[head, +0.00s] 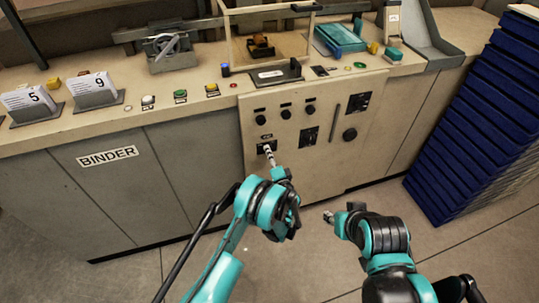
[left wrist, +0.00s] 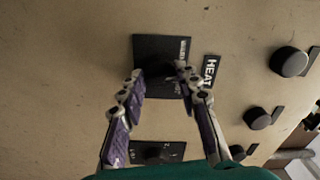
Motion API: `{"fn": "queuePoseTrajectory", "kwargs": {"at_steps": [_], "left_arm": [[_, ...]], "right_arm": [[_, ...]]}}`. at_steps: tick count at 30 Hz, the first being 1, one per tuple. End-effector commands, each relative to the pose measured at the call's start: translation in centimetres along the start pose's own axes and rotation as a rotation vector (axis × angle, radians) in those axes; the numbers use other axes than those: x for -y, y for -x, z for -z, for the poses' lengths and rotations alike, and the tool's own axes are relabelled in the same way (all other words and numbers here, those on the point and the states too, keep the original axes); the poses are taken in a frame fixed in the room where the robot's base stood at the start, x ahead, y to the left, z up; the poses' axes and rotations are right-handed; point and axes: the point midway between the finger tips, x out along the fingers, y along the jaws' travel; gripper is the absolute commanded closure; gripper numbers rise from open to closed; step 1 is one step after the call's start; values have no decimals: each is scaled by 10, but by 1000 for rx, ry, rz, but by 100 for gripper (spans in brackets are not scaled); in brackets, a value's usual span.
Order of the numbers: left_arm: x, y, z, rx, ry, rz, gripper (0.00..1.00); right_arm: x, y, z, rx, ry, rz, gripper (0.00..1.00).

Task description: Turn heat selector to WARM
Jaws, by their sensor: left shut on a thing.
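The heat selector (left wrist: 160,46) is a black plate on the beige front panel, with a HEAT label (left wrist: 210,70) beside it and small lettering that includes a word at its upper right, too blurred to read surely. My left gripper (left wrist: 160,73) has its two fingers on either side of the selector's knob and is shut on it. The fingers and angle hide the knob and its setting. In the head view the selector (head: 262,145) is partly covered by my left gripper (head: 269,151). My right gripper (head: 328,216) hangs in front of the cabinet, away from the panel; its jaw opening is unclear.
Other round black knobs (left wrist: 288,62) sit on the panel, with another black plate (left wrist: 157,152) nearby. Above is a counter with buttons, cards and a machine (head: 265,48). A BINDER cabinet (head: 107,155) is left; stacked blue trays (head: 470,125) stand right.

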Motion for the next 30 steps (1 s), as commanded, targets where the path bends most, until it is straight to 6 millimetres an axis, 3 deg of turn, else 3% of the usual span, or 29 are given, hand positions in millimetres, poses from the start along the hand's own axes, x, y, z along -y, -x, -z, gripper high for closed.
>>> {"fn": "queuePoseTrajectory", "kwargs": {"at_steps": [15,30], "left_arm": [[-1,-1,-1,2,367,1,96],[-1,-1,-1,2,455,1,96]], "right_arm": [[0,0,0,0,0,0,60],[0,0,0,0,0,0,60]]}}
